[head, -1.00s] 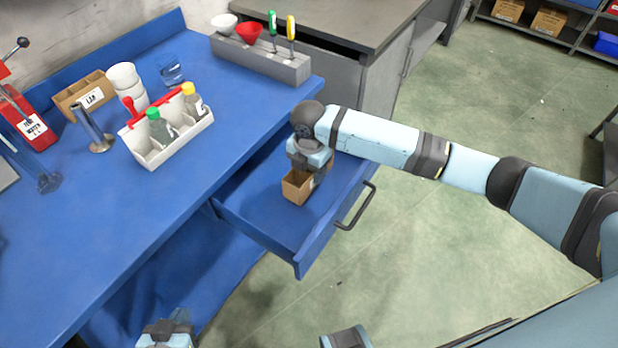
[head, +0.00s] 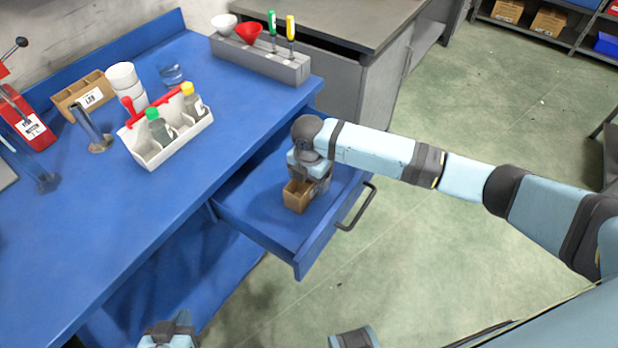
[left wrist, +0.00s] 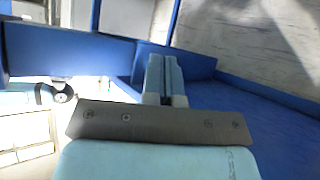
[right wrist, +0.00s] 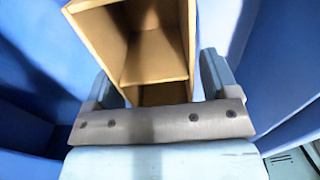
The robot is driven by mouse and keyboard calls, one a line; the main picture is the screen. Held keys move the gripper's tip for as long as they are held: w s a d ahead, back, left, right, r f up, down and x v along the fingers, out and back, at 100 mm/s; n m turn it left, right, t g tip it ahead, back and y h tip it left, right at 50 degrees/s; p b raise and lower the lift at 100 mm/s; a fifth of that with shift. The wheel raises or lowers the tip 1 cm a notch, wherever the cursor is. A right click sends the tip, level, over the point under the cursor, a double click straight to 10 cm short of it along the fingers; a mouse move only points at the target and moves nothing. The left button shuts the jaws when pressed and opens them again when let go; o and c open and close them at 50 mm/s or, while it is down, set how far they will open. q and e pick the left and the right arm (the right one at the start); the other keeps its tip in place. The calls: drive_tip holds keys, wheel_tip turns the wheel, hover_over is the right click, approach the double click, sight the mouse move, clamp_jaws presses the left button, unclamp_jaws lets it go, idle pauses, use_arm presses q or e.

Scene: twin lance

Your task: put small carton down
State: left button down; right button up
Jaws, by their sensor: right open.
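The small carton (head: 297,196) is an open-topped brown cardboard box. It stands upright in the pulled-out blue drawer (head: 262,225). My right gripper (head: 314,176) is down in the drawer at the carton's far side. In the right wrist view the jaws of my right gripper (right wrist: 157,82) are open, with one finger on each side of the carton (right wrist: 140,50). A gap shows beside the right finger; contact on the left is unclear. My left gripper (head: 172,330) is at the bottom edge of the head view. Its fingers (left wrist: 165,80) are together and empty in the left wrist view.
The drawer handle (head: 357,207) sticks out at the front. On the blue bench (head: 150,215) stand a white caddy with bottles (head: 170,135), a divided cardboard box (head: 82,95), white cups and a grey rack (head: 262,60). The drawer's near-left floor is free.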

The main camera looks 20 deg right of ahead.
use_arm(q)
drive_tip(key=shift+a+r+p, duration=0.15)
drive_tip(key=shift+r+p, duration=0.1)
drive_tip(key=shift+p, duration=0.55)
use_arm(e)
wheel_tip(320, 180, up, 12)
drive_tip(key=shift+r, duration=0.15)
